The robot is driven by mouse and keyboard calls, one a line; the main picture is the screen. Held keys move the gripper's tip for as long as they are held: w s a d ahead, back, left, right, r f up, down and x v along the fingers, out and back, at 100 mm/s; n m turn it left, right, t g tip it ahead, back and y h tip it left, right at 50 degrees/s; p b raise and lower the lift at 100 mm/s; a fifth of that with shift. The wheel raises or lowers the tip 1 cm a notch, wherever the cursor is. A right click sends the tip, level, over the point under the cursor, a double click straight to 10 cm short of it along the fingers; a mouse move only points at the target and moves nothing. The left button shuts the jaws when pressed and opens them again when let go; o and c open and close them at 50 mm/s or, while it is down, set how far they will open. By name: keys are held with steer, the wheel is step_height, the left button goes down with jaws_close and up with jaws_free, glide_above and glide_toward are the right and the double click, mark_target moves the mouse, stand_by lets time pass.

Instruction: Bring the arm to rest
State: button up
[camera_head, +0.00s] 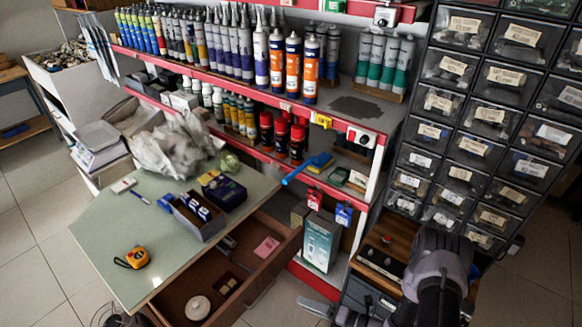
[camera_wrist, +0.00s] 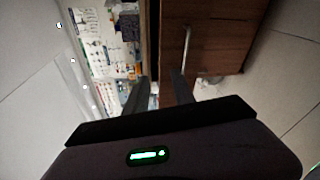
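My arm (camera_head: 440,265) shows at the lower right of the head view, in front of the drawer cabinets. My gripper (camera_wrist: 159,77) shows in the wrist view with its two dark fingers apart. Nothing is visible between them; it is open and empty. Beyond the fingers is a brown wooden front with a metal handle (camera_wrist: 187,38), apart from the fingertips as far as I can tell. In the head view the gripper's fingertips cannot be made out clearly.
A pale green table (camera_head: 95,235) holds an orange tape measure (camera_head: 134,258) and small boxes. Its wooden drawer (camera_head: 262,283) stands open with several items inside. Red-edged shelves (camera_head: 225,130) with tubes and bottles stand behind. Tall cabinets of small drawers (camera_head: 480,110) stand at the right.

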steer(key=s+a+r+n+g+h, duration=0.15)
steer(key=r+n+g, duration=0.25)
steer(key=r+n, duration=0.8)
steer(key=s+a+r+n+g+h, duration=0.15)
steer(key=r+n+g, duration=0.5)
steer(key=r, duration=0.85)
steer(key=s+d+r+n+t+h, duration=0.2)
steer(key=s+r+n+t+h, duration=0.2)
steer(key=s+r+n, duration=0.2)
steer(key=s+d+r+n+t+h, duration=0.3)
steer(key=s+r+n+t+h, duration=0.1)
steer(key=s+r+n, duration=0.3)
step_height(320, 180, up, 2)
steer(key=n, duration=0.4)
steer(key=shift+d+r+h, duration=0.15)
steer(key=shift+d+h, duration=0.15)
steer(key=shift+d, duration=0.05)
steer(key=shift+s, duration=0.1)
